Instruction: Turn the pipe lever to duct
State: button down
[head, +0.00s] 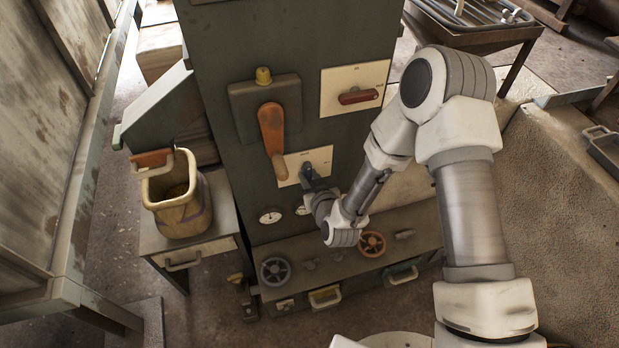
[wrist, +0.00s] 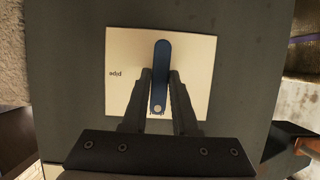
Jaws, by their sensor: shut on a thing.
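The pipe lever is a slim blue handle (wrist: 161,62) on a cream plate (wrist: 125,90) fixed to a dark panel. In the wrist view it stands nearly upright in the picture, with a light round spot at its lower end. A small dark word, apparently "pipe" upside down, is on the plate left of the lever. No "duct" label can be read. My gripper (wrist: 160,95) has one finger on each side of the lever and is shut on it. In the head view the plate (head: 322,157) is partly hidden by my gripper (head: 311,181).
Above the plate are an orange lever (head: 272,135) and a red handle (head: 358,97) on another cream plate. Below are gauges, a grey handwheel (head: 275,271) and an orange handwheel (head: 372,244) on a ledge. A yellowish bucket (head: 181,205) stands left on a side table.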

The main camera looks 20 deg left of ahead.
dwell(0.3)
jog(key=c, duration=0.7)
grip_release()
jog(key=p+v, duration=0.9)
jog(key=v, duration=0.8)
jog(key=shift+s+r, duration=0.2)
jog(key=shift+w, duration=0.1)
